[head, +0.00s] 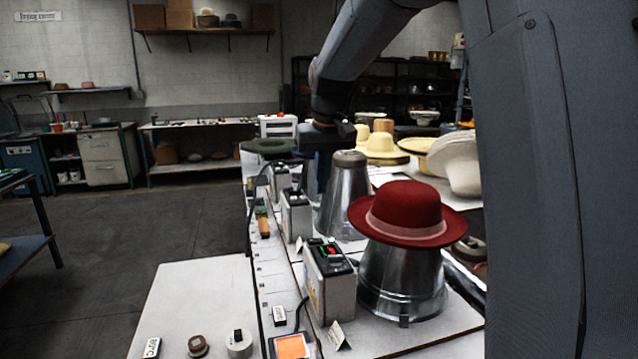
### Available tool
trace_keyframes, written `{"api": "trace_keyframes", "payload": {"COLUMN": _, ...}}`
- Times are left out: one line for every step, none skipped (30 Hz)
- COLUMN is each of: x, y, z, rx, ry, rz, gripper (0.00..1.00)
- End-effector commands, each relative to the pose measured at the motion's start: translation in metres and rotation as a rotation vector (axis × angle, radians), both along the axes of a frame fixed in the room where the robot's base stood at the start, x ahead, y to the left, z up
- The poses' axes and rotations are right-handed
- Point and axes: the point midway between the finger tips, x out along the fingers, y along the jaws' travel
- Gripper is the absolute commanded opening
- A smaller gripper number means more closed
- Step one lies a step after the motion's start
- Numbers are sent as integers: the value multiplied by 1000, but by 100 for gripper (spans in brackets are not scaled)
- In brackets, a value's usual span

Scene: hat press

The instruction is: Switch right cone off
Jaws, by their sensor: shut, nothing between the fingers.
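The nearest metal cone (398,280), farthest right in the picture, carries a red felt hat (408,212) with a pink band. A grey control box (330,285) stands left of it, with a green light and a red switch (331,251) on its black top. A bare metal cone (346,192) stands behind, with its own control box (295,217). My gripper (318,188) hangs beside the bare cone's left side, above and behind the nearest box. It is shut and empty; its fingertips are small and dark here.
A third box (282,178) and a dark green hat (268,146) are farther back. Cream hats (455,160) sit at the right behind. The floor at left is clear.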

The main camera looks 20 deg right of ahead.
Motion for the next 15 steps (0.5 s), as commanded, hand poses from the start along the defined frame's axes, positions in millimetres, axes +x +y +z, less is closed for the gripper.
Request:
{"api": "trace_keyframes", "payload": {"x": 0, "y": 0, "z": 0, "rx": 0, "ry": 0, "rz": 0, "gripper": 0}}
{"api": "trace_keyframes", "payload": {"x": 0, "y": 0, "z": 0, "rx": 0, "ry": 0, "rz": 0, "gripper": 0}}
{"api": "trace_keyframes", "payload": {"x": 0, "y": 0, "z": 0, "rx": 0, "ry": 0, "rz": 0, "gripper": 0}}
{"api": "trace_keyframes", "payload": {"x": 0, "y": 0, "z": 0, "rx": 0, "ry": 0, "rz": 0, "gripper": 0}}
{"api": "trace_keyframes", "payload": {"x": 0, "y": 0, "z": 0, "rx": 0, "ry": 0, "rz": 0, "gripper": 0}}
{"api": "trace_keyframes", "payload": {"x": 0, "y": 0, "z": 1, "rx": 0, "ry": 0, "rz": 0, "gripper": 0}}
{"api": "trace_keyframes", "payload": {"x": 0, "y": 0, "z": 3, "rx": 0, "ry": 0, "rz": 0, "gripper": 0}}
{"api": "trace_keyframes", "payload": {"x": 0, "y": 0, "z": 4, "rx": 0, "ry": 0, "rz": 0, "gripper": 0}}
{"api": "trace_keyframes", "payload": {"x": 0, "y": -1, "z": 7, "rx": 0, "ry": 0, "rz": 0, "gripper": 0}}
{"api": "trace_keyframes", "payload": {"x": -1, "y": -1, "z": 9, "rx": 0, "ry": 1, "rz": 0, "gripper": 0}}
{"api": "trace_keyframes", "payload": {"x": -1, "y": -1, "z": 12, "rx": 0, "ry": 1, "rz": 0, "gripper": 0}}
{"api": "trace_keyframes", "payload": {"x": -1, "y": -2, "z": 16, "rx": 0, "ry": 1, "rz": 0, "gripper": 0}}
{"api": "trace_keyframes", "payload": {"x": -1, "y": -2, "z": 20, "rx": 0, "ry": 1, "rz": 0, "gripper": 0}}
{"api": "trace_keyframes", "payload": {"x": -1, "y": -2, "z": 23, "rx": 0, "ry": 1, "rz": 0, "gripper": 0}}
{"api": "trace_keyframes", "payload": {"x": -1, "y": -3, "z": 28, "rx": 0, "ry": 1, "rz": 0, "gripper": 0}}
